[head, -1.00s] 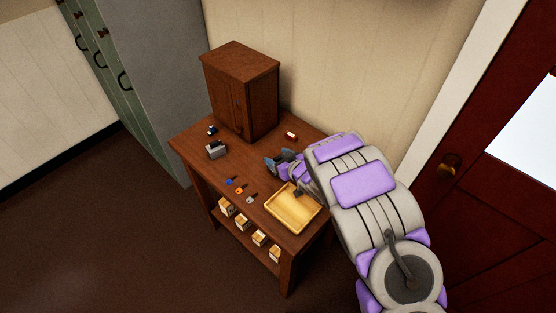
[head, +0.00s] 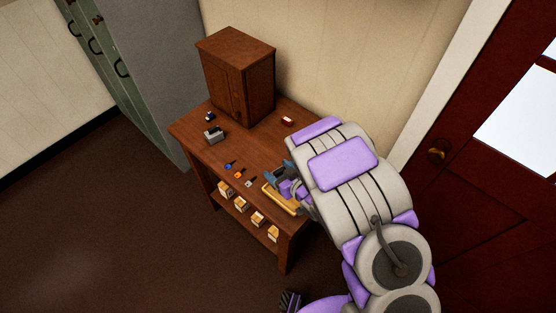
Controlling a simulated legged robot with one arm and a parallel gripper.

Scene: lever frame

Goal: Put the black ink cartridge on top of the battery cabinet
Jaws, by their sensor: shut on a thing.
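The battery cabinet, a brown wooden cabinet with a flat top (head: 235,45), stands upright at the back of the wooden table. My gripper (head: 279,177) is low over the yellow tray (head: 281,201) at the table's right front, well below and to the right of the cabinet. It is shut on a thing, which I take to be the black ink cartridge. The cartridge itself is hidden by the fingers and my arm; a dark piece showed in the tray earlier. My arm covers the right part of the tray.
On the table (head: 205,153) are a grey device (head: 214,135), a small dark blue item (head: 209,117), a red-and-white item (head: 287,120) and small blue (head: 230,163), orange (head: 238,169) and grey (head: 249,176) pieces. Boxes (head: 257,219) stand on the lower shelf.

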